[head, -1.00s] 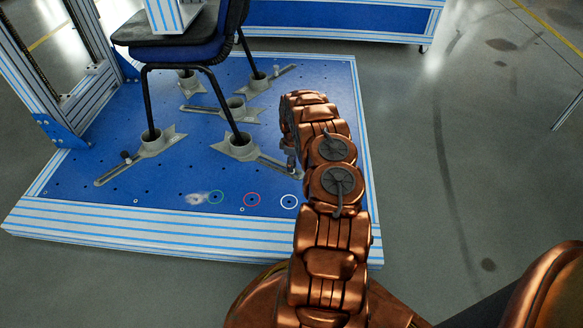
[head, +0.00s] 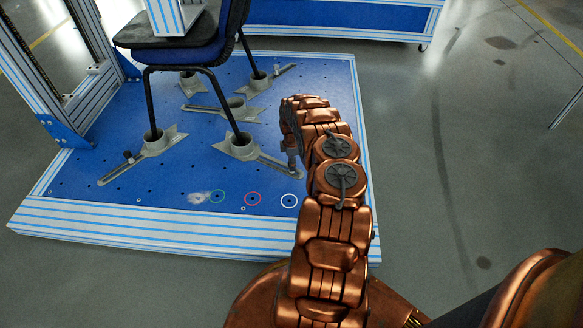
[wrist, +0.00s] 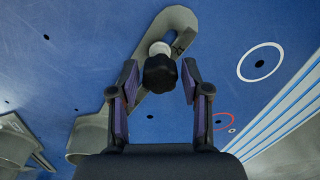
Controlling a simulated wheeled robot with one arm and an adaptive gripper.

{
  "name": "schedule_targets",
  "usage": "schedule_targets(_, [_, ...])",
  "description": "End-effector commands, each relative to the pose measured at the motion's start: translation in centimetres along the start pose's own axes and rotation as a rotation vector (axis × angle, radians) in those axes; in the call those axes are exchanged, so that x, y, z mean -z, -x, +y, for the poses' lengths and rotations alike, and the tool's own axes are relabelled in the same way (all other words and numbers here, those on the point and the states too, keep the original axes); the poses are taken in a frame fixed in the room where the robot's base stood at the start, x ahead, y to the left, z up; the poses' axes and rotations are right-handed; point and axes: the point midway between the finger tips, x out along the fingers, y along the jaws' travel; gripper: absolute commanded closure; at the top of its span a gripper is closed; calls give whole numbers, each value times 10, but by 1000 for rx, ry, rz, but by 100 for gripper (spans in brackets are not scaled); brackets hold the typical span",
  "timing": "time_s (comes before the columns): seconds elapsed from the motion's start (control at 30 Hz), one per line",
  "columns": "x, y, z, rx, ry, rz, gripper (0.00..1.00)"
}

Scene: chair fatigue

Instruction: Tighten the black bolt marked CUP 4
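A black bolt with a knobbed head (wrist: 160,74) shows in the wrist view, with a pale round collar behind it, at the hooked end of a grey metal bracket (wrist: 178,22). My gripper (wrist: 159,80) is open, one purple-padded finger on each side of the bolt head, with gaps visible on both sides. In the head view, my gripper (head: 291,158) is over the outer end of the front-right bracket (head: 262,158), whose grey cup (head: 240,147) holds a chair leg. The bolt is hidden there by my arm. No CUP 4 marking is legible.
A chair (head: 195,52) stands on the blue base plate (head: 170,187) with its legs in grey cups. A frame post (head: 45,85) rises at left.

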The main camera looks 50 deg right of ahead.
Motion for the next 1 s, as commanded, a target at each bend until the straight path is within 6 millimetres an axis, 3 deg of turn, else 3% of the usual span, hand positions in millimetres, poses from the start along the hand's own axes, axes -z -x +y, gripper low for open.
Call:
schedule_targets(0.07, [0,0,0,0,0,0,65])
schedule_targets(0.4, [0,0,0,0,-1,0,100])
schedule_targets(0.57, [2,0,0,1,-50,0,100])
schedule_targets(0.83, [1,0,0,1,-316,1,100])
schedule_targets(1.0, [0,0,0,1,-355,1,100])
